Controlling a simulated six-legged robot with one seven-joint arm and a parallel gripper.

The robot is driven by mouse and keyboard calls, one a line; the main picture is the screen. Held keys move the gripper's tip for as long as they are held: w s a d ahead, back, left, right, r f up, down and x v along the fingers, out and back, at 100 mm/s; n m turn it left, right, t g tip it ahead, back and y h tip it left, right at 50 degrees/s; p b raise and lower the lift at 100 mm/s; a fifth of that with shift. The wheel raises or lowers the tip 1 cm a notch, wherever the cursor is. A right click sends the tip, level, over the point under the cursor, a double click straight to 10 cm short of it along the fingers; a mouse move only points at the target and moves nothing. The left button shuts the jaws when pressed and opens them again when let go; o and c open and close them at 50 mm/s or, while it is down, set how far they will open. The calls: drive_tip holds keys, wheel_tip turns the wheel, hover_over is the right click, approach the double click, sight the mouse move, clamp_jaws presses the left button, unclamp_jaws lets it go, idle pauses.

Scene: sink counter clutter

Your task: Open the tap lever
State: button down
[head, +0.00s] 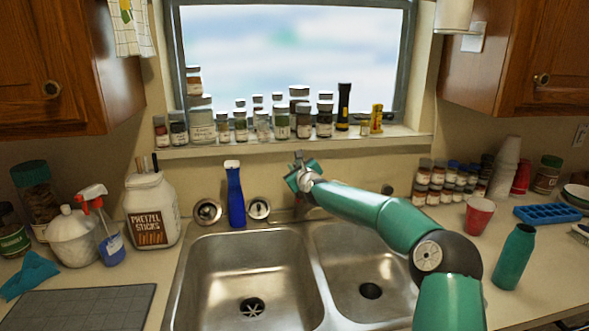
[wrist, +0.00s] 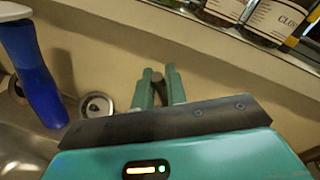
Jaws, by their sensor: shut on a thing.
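My gripper (head: 301,170) is at the back edge of the sink, in front of the wall below the window sill. In the wrist view its two green fingers (wrist: 160,86) are closed around a small dark grey piece, which looks like the end of the tap lever (wrist: 158,76). In the head view my arm and gripper hide most of the tap, so I cannot tell the lever's angle.
A blue bottle (head: 236,197) stands left of the gripper, between two round metal drain strainers. Several jars line the sill (head: 290,142) above. The double sink (head: 249,275) below is empty. Spice jars and a red cup (head: 479,216) stand to the right.

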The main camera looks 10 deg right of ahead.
drive_tip(key=shift+w+d+r+m+g, duration=0.2)
drive_tip(key=shift+w+d+m+g, duration=0.3)
drive_tip(key=shift+w+m+g, duration=0.1)
drive_tip(key=shift+w+d+f+m+g, duration=0.1)
drive_tip(key=shift+w+d+m+g, duration=0.2)
drive_tip(key=shift+d+m+g, duration=0.15)
drive_tip(key=shift+w+r, duration=0.1)
drive_tip(key=shift+r, duration=0.1)
drive_tip(key=c, duration=1.4)
unclamp_jaws()
drive_tip(key=shift+r, duration=0.15)
